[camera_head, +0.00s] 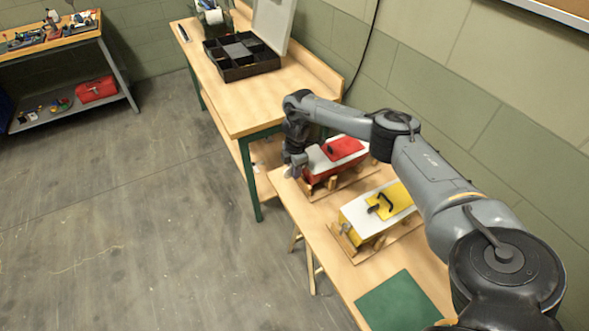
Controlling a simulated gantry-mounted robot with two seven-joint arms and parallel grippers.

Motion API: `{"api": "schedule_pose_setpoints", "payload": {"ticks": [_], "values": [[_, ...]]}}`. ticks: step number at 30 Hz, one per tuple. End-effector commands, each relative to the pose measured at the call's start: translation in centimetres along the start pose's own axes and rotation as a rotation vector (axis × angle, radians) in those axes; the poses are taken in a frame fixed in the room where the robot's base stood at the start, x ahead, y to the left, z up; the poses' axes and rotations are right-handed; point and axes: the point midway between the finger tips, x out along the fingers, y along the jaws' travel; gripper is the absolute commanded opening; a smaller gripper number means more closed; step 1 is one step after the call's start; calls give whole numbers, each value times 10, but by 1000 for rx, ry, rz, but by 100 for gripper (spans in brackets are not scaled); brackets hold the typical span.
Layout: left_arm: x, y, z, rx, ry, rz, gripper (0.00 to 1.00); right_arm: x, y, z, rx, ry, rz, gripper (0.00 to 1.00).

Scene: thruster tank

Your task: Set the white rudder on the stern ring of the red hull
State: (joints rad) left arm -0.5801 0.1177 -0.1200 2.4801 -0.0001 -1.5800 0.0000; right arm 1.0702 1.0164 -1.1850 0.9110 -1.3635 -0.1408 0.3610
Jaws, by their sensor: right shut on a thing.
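The red hull (323,165) has a white deck and a red hatch, and rests on a wooden cradle on the near bench. My right gripper (293,171) reaches over from the right and points down at the left end of the red hull. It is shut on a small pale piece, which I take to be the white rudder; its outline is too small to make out. The stern ring cannot be told apart behind the gripper. Whether the piece touches the hull cannot be told. My left gripper is not in view.
A yellow hull (359,222) with a black handle stands nearer on the same bench. A green mat (400,303) lies in front of it. A black compartment tray (239,70) sits on the farther bench. A red toolbox (96,89) lies on a shelf far left.

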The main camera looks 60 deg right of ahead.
Motion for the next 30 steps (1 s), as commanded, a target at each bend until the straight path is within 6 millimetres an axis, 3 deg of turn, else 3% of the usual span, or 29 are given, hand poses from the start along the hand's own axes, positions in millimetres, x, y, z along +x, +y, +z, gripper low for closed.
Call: {"api": "schedule_pose_setpoints", "payload": {"ticks": [30], "values": [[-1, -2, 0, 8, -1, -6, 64, 8, 0, 0, 0, 0, 0, 0]]}}
